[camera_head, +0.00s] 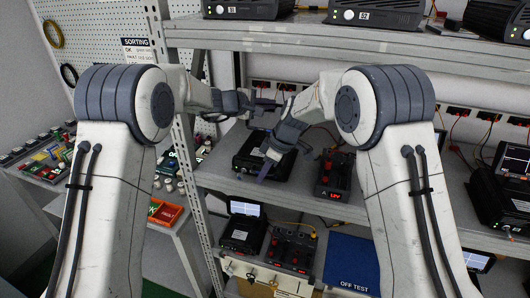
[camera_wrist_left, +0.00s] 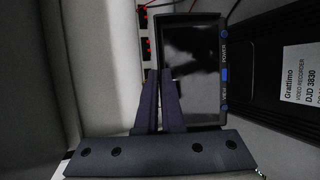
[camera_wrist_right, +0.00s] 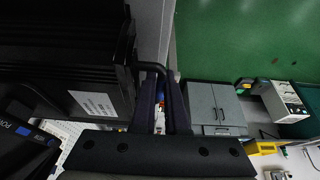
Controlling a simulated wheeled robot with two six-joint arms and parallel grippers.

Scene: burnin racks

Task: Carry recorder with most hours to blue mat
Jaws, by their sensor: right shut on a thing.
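A black video recorder (camera_head: 250,150) is on the middle shelf; a side label shows in the left wrist view (camera_wrist_left: 303,72), but no hours can be read. My right gripper (camera_head: 270,158) is shut on a thin black handle (camera_wrist_right: 153,67) of a recorder, seen in the right wrist view. My left gripper (camera_head: 278,104) is beyond it, its fingers together with nothing seen between them, in front of a dark screen (camera_wrist_left: 190,45). The blue mat (camera_head: 350,264), marked OFF TEST, lies on the lower level at the right.
A red-display unit (camera_head: 335,178) stands right of the recorder. A small screen unit (camera_head: 243,228) and a black socketed unit (camera_head: 291,250) stand left of the mat. More recorders (camera_head: 375,13) line the top shelf. A rack post (camera_head: 190,175) stands left.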

